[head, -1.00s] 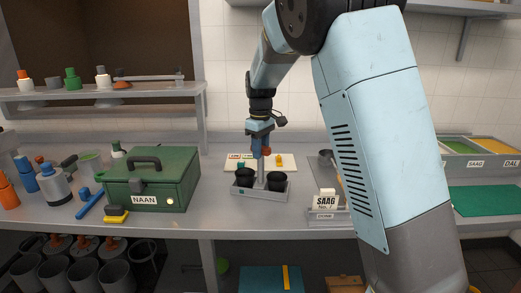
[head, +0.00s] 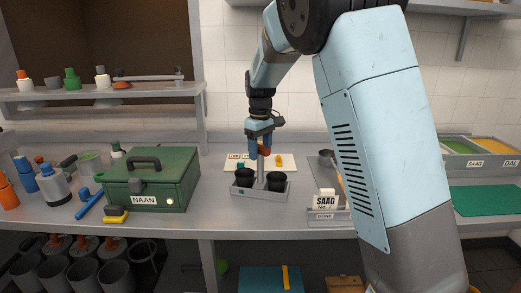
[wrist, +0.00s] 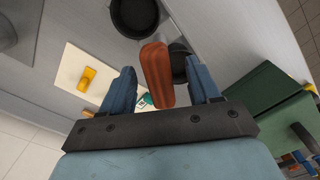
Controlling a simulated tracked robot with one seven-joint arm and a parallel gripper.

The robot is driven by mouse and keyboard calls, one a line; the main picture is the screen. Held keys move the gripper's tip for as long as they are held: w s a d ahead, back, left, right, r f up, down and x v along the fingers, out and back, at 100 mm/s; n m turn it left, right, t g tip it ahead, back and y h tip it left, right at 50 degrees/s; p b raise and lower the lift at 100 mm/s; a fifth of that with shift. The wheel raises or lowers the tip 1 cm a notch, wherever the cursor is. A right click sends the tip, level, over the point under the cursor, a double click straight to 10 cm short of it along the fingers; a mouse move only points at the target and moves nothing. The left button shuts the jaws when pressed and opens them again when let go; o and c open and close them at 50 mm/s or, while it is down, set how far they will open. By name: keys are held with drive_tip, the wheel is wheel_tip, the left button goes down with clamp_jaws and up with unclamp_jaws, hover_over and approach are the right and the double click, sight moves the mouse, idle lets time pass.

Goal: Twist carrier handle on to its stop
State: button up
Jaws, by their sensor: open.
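The carrier (head: 259,196) is a grey tray with two black cups and an upright post, standing on the counter. Its orange-brown handle (head: 264,150) sits atop the post and also shows in the wrist view (wrist: 157,75). My gripper (head: 260,156) is over the carrier, pointing down. In the wrist view my gripper (wrist: 160,68) is open, with one blue finger on each side of the handle and a gap to each. The handle's stop cannot be made out.
A green NAAN box (head: 170,183) stands left of the carrier. Behind lies a cream board (head: 288,160) with a yellow piece (head: 279,159). Bare counter separates box and carrier.

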wheel_tip(320, 180, up, 13)
drive_tip(key=s+d+r+m+t+y, duration=0.1)
drive_tip(key=s+d+r+m, duration=0.25)
drive_tip(key=s+d, duration=0.55)
drive_tip(key=s+d+f+m+t, duration=0.1)
drive_tip(key=s+d, duration=0.3)
drive_tip(key=s, duration=0.4)
drive_tip(key=s+d+f+m+t, duration=0.2)
drive_tip(key=s+d+f+m, duration=0.1)
drive_tip(key=s, duration=0.5)
drive_tip(key=s+d+f+m+t+h, duration=0.1)
drive_tip(key=s+d+f+m, duration=0.1)
drive_tip(key=s+d, duration=0.3)
drive_tip(key=shift+s+t, duration=0.3)
drive_tip(key=shift+s, duration=1.75)
drive_tip(key=shift+d, duration=0.1)
